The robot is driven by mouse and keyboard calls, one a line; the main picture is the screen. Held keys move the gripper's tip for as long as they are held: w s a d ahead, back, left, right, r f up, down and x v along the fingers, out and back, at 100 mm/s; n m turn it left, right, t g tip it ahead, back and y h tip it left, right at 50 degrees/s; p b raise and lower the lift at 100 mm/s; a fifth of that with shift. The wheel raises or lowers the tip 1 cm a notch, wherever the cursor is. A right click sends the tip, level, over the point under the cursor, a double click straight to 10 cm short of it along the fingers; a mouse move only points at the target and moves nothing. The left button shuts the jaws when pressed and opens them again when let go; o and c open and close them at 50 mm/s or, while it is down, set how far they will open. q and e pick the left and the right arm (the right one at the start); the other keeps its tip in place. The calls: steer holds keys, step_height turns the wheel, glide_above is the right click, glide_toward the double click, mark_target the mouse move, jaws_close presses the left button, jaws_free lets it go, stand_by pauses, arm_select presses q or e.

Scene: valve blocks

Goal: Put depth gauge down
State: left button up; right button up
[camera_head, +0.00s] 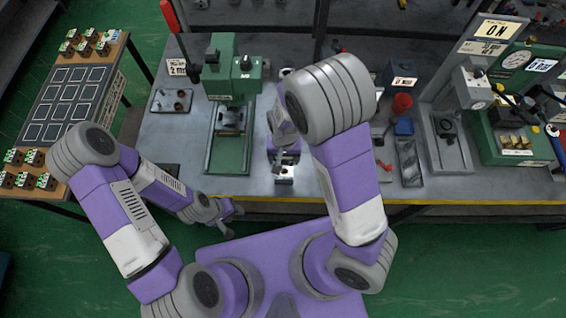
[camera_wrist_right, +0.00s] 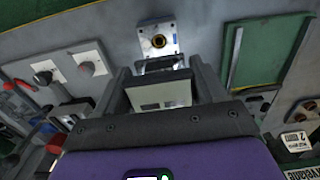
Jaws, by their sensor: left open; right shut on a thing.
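The depth gauge (camera_wrist_right: 160,94), a grey body with a pale face, sits between the fingers of my right gripper (camera_wrist_right: 162,72) in the right wrist view. The gripper is shut on it. In the head view my right gripper (camera_head: 275,155) is over the middle of the bench, and the arm partly hides that area. My left gripper (camera_head: 232,222) is open and empty, in front of the bench's front edge.
A green press (camera_head: 232,80) stands on the bench (camera_head: 300,188) left of my right gripper. A small tray (camera_head: 409,160) and a gauge stand (camera_head: 447,150) are to the right. A side table (camera_head: 42,92) at the left carries several small blocks around its marked squares.

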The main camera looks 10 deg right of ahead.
steer(key=shift+s+f, duration=0.15)
steer(key=shift+f, duration=0.4)
steer(key=shift+s+f, duration=0.15)
steer(key=shift+f, duration=0.35)
step_height(320, 180, down, 4)
steer(key=shift+w+r+b, duration=0.1)
steer(key=shift+b, duration=0.45)
steer(key=shift+f+b, duration=0.35)
steer(key=shift+f, duration=0.2)
steer(key=o, duration=1.1)
steer(key=shift+r, duration=0.1)
steer(key=shift+o, duration=0.2)
steer(key=shift+r, duration=0.1)
